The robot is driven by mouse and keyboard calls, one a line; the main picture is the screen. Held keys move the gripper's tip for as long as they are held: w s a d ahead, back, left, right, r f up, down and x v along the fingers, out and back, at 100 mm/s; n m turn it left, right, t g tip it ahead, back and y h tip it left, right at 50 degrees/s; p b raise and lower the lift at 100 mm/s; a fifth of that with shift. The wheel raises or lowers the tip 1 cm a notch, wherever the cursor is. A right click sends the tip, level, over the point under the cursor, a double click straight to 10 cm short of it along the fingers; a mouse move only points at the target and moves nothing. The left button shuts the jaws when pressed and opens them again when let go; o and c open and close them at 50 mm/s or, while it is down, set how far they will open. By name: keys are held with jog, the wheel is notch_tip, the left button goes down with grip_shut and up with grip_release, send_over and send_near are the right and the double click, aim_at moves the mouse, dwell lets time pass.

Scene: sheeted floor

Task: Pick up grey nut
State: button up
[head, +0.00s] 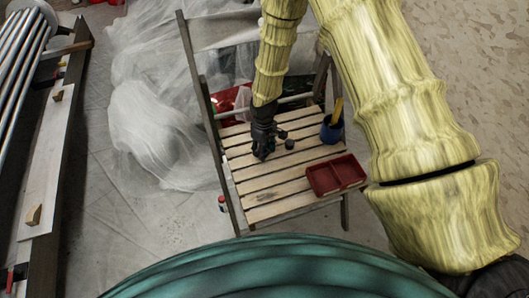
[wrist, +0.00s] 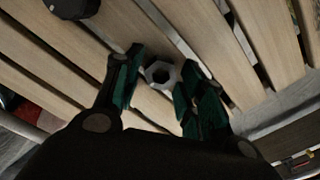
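The grey nut (wrist: 160,74) shows in the wrist view as a hexagonal ring with a dark hole, at the wooden slats. My gripper (wrist: 157,80) is open, with one green-padded finger on each side of the nut. The nut sits between the fingertips; I cannot tell whether either finger touches it. In the head view my gripper (head: 262,152) is low over the slatted wooden table (head: 280,185), and the nut is hidden there.
A small dark round object (head: 289,144) stands just right of my gripper. A red divided tray (head: 335,175) lies at the table's front right. A blue cup (head: 332,130) with a yellow item stands at the right edge. The front-left slats are mostly clear.

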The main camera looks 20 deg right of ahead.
jog(key=c, duration=0.6)
jog(key=shift+r, duration=0.15)
